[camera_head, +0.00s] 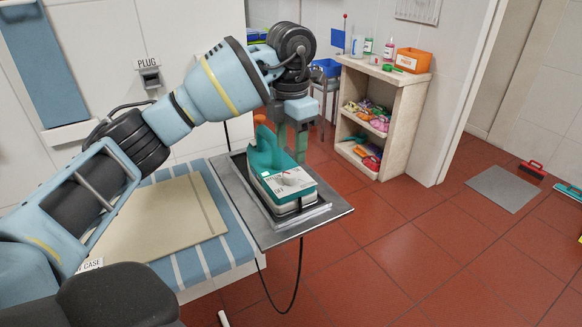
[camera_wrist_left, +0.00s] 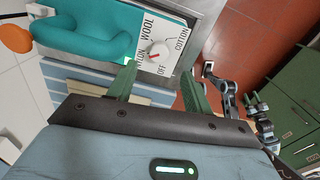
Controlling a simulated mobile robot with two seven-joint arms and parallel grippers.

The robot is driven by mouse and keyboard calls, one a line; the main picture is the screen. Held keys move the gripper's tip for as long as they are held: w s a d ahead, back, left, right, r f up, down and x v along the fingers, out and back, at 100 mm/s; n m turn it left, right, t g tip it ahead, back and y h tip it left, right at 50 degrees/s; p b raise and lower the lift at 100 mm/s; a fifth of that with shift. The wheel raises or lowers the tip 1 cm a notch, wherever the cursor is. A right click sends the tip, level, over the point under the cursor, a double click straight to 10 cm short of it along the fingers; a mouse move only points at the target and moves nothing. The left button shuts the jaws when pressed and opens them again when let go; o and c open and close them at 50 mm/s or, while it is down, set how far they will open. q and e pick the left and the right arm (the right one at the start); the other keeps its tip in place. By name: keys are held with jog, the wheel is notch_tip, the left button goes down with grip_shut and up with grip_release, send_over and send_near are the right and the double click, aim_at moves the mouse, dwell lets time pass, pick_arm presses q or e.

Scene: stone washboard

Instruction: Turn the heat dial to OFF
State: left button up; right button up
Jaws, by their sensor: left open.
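The heat dial (camera_wrist_left: 160,53) is a white round knob with a red pointer, on a white panel marked WOOL, COTTON and OFF, with another label partly hidden. The pointer is toward the lower left, at the partly hidden label, not at OFF. The panel (camera_head: 290,182) belongs to an iron with a teal handle (camera_head: 263,152); in the wrist view the handle (camera_wrist_left: 85,35) is left of the dial. My left gripper (camera_head: 291,148) is open and empty above the iron; its green fingers (camera_wrist_left: 157,87) are apart, below the dial in the wrist view. My right gripper is not clearly seen.
The iron stands on a metal tray (camera_head: 338,208) beside a striped ironing board (camera_head: 212,262). A cable hangs under the tray. A wooden shelf (camera_head: 400,105) stands behind. In the wrist view, small jointed parts (camera_wrist_left: 230,98), possibly my right arm, show before green drawers (camera_wrist_left: 297,110).

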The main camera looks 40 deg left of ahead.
aim_at(291, 174)
pick_arm(q)
notch_tip(291, 174, down, 5)
jog(key=shift+f, duration=0.15)
jog(key=shift+w+f, duration=0.1)
jog(key=shift+f, duration=0.75)
pick_arm(e)
jog(key=shift+w, duration=0.55)
pick_arm(q)
jog(key=c, duration=1)
pick_arm(e)
jog(key=shift+s, duration=0.35)
pick_arm(q)
jog(key=shift+r, duration=0.1)
